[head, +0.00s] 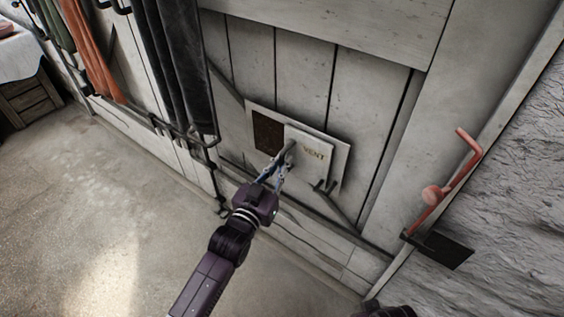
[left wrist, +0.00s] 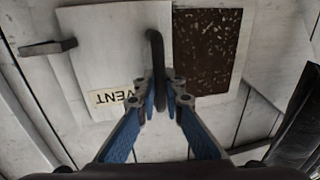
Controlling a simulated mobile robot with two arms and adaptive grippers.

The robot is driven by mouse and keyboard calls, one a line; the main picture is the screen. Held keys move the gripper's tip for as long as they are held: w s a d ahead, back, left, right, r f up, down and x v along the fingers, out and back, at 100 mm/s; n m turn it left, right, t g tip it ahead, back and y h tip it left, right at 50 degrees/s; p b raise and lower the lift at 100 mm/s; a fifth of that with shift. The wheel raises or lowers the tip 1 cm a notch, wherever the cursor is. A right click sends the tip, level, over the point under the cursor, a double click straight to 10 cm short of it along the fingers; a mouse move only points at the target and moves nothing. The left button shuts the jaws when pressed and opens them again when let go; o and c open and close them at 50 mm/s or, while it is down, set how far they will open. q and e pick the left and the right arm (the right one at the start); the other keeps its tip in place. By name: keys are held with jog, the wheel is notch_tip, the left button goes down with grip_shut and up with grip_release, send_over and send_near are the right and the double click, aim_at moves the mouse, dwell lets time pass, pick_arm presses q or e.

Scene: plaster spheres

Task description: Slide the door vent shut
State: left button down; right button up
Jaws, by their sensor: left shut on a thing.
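The door vent is a pale plate (head: 342,166) low on a grey plank door. Its sliding cover (head: 312,142), labelled VENT, sits on the right part of the plate. The dark speckled opening (head: 268,133) is uncovered on the left. In the left wrist view the cover (left wrist: 105,45) and opening (left wrist: 207,45) appear upside down, with sides swapped. My left gripper (head: 276,170) is shut on the dark upright handle (left wrist: 156,50) at the cover's edge beside the opening; its fingertips (left wrist: 159,88) close around the handle's lower part.
Dark and orange cloths (head: 178,65) hang on a rail left of the vent. A red lever (head: 445,180) stands at the right. The concrete floor (head: 90,220) is clear at lower left.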

pick_arm(q)
jog(key=shift+w+a, duration=0.15)
jog(key=shift+a, duration=0.15)
jog(key=w+a, duration=0.7)
jog(key=a, duration=0.3)
jog(key=shift+w+a, duration=0.2)
jog(key=shift+w, duration=0.1)
pick_arm(e)
jog(key=shift+r, duration=0.85)
pick_arm(q)
jog(key=shift+r, duration=0.1)
jog(key=c, duration=2)
grip_release()
jog(key=shift+a, duration=0.1)
jog(key=shift+c, duration=0.2)
pick_arm(e)
jog(key=shift+w, duration=0.1)
pick_arm(q)
jog(key=shift+s, duration=0.1)
